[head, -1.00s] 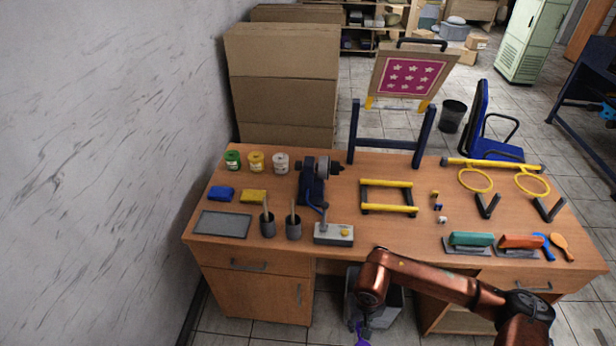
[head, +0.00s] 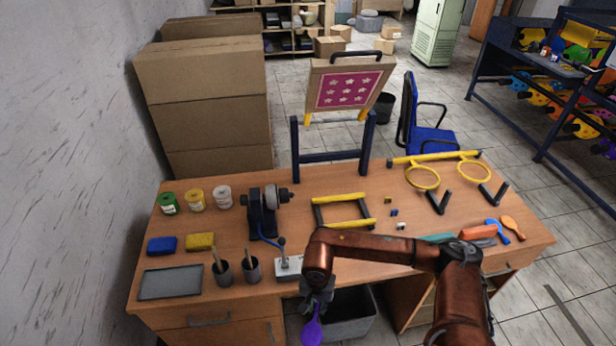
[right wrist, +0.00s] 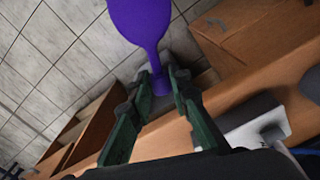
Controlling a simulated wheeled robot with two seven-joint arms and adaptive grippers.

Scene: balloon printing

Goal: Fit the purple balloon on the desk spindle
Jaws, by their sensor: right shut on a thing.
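A flat purple balloon (head: 311,331) hangs from my right gripper (head: 318,295) in front of the desk's front edge. In the right wrist view the two green fingers (right wrist: 160,88) are shut on the balloon's narrow neck, and its wide body (right wrist: 138,25) points away from the gripper. The desk spindle (head: 268,203) is a dark machine with a grey round part and a short dark shaft to its right. It stands on the desk (head: 240,228) left of the middle, farther back than my right gripper and apart from the balloon. My left gripper is not in view.
A grey control box (head: 289,268) with a lever stands at the desk's front, close to my right arm. Two dark cups (head: 223,273) are left of it. A yellow-barred frame (head: 341,211) lies right of the spindle. A grey bin (head: 350,318) is below the desk edge.

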